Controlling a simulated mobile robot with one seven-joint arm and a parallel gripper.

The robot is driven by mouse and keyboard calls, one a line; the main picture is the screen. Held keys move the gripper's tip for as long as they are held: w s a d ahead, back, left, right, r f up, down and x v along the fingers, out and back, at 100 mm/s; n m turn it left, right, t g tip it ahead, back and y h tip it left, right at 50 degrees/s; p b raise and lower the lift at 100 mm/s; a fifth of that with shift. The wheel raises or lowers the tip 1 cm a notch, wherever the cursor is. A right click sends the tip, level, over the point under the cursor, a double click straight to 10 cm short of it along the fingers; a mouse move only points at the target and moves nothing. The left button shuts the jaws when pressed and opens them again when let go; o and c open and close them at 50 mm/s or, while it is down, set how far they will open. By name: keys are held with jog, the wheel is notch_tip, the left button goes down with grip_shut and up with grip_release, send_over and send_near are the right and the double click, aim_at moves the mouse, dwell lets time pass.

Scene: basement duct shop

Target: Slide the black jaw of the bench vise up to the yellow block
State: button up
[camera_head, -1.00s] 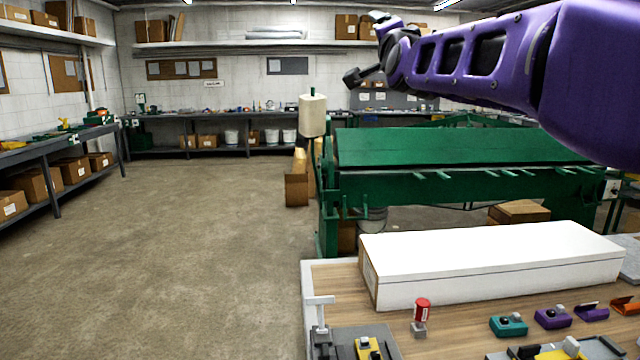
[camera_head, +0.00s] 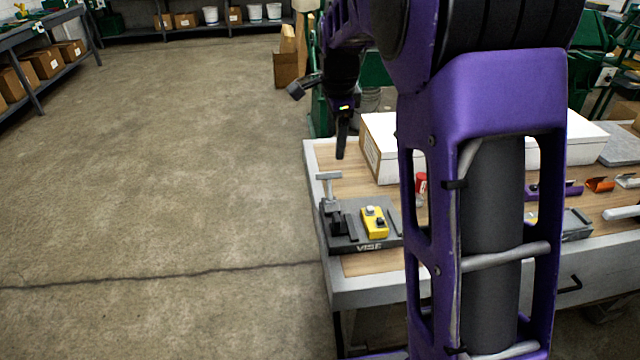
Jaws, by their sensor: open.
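The bench vise (camera_head: 347,246), a dark grey base marked "VISE", sits at the near left corner of the workbench. Its black jaw (camera_head: 346,222) stands on the left part, next to a grey T-shaped handle (camera_head: 327,181). The yellow block (camera_head: 374,224), with a grey piece on top, is right of the jaw, with a gap of dark base between them. My gripper (camera_head: 342,148) points down above the bench's far left edge, beyond the vise and apart from it. It is open and empty; its fingers overlap in this view.
A long white box (camera_head: 378,150) lies behind the vise. A red-topped item (camera_head: 420,185) and small purple and orange (camera_head: 599,184) parts lie to the right. My arm hides the middle of the bench (camera_head: 372,265). Open floor lies to the left.

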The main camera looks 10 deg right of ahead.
aim_at(337, 217)
jog(key=s+f+g, duration=0.1)
jog(key=f, duration=0.5)
jog(key=s+f, duration=0.1)
jog(key=f, duration=0.6)
jog(key=s+f+m+g, duration=0.1)
jog(key=s+f, duration=0.1)
jog(key=f, duration=0.5)
jog(key=shift+d+f+g, duration=0.1)
jog(key=shift+f+g, duration=0.15)
jog(key=shift+g, duration=0.05)
grip_shut()
dwell(0.6)
